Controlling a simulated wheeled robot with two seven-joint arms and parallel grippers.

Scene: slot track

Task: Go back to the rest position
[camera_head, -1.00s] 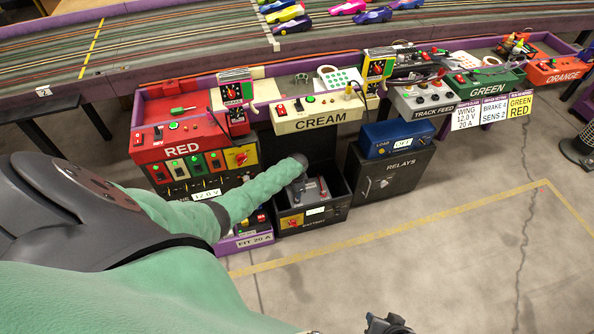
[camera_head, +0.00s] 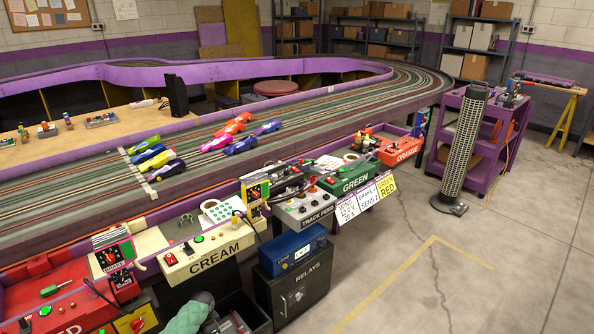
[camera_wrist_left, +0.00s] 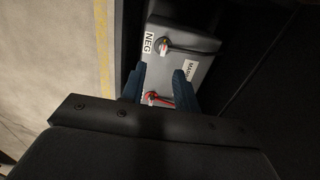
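My left gripper (camera_wrist_left: 160,80) shows in the left wrist view with its two dark blue fingers apart. Between and beyond the fingers is a grey box (camera_wrist_left: 190,68) with a "NEG" label, a second partly covered label, and two terminals with red and white fittings. I cannot tell whether the fingers touch it. In the head view, only a green-sleeved part of my left arm (camera_head: 187,318) shows at the bottom edge, by a dark open bin (camera_head: 250,308) under the counter; the left gripper is hidden there. My right gripper is in neither current view.
The cream panel (camera_head: 211,254), black relays cabinet (camera_head: 294,288) and track feed panel (camera_head: 308,208) line the slot track (camera_head: 330,118). A purple cart (camera_head: 480,150) and a tall grey perforated tower (camera_head: 464,145) stand right. The floor (camera_head: 430,285) at lower right is clear.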

